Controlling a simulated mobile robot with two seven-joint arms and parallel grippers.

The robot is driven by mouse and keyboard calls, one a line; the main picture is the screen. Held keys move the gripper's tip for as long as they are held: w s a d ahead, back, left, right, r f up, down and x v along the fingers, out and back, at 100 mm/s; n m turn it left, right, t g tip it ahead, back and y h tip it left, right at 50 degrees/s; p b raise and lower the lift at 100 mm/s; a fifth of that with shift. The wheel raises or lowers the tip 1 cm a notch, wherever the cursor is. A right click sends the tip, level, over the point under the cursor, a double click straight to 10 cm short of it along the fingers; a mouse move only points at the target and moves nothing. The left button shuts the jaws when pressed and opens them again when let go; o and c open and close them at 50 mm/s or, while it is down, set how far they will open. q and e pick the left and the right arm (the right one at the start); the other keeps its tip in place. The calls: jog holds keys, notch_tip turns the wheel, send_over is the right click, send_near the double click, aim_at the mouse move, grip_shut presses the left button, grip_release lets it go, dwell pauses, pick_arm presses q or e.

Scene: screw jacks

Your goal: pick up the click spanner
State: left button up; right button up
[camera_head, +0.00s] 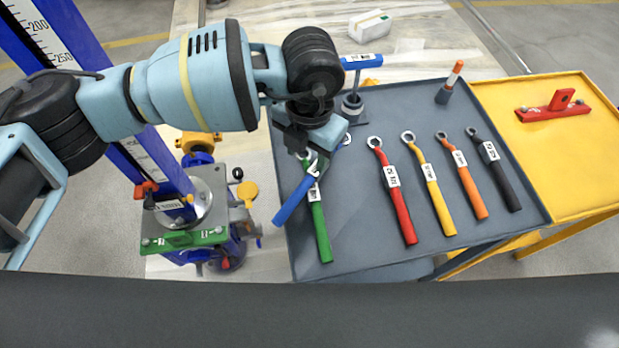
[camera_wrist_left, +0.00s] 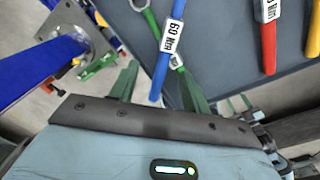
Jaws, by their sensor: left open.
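Several ring-ended spanners with label tags lie on the grey tray (camera_head: 345,240); the frames do not show which is the click spanner. A blue one (camera_head: 296,196) lies slantwise across a green one (camera_head: 320,225), its handle end over the tray's left edge. In the left wrist view the blue spanner (camera_wrist_left: 166,50) is tagged 60 Nm. My left gripper (camera_head: 304,152) is open above it and partly hides its ring end. In the wrist view the blue handle runs between my fingers (camera_wrist_left: 157,70), with the green spanner (camera_wrist_left: 146,15) passing beneath.
Red (camera_head: 397,195), yellow (camera_head: 432,188), orange (camera_head: 466,180) and black (camera_head: 497,172) spanners lie to the right. An orange-tipped post (camera_head: 449,85) and a blue-topped stand (camera_head: 358,62) stand behind. A blue screw jack (camera_head: 188,215) stands left of the tray.

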aim_at(309, 178)
pick_arm(q)
jog(key=shift+s+d+f, duration=0.1)
jog(key=shift+s+f, duration=0.1)
jog(key=shift+f, duration=1.5)
jog(key=shift+s+d+f, duration=0.1)
jog(key=shift+s+f, duration=0.05)
jog(key=shift+f, duration=1.5)
jog(key=shift+c, duration=0.2)
grip_shut()
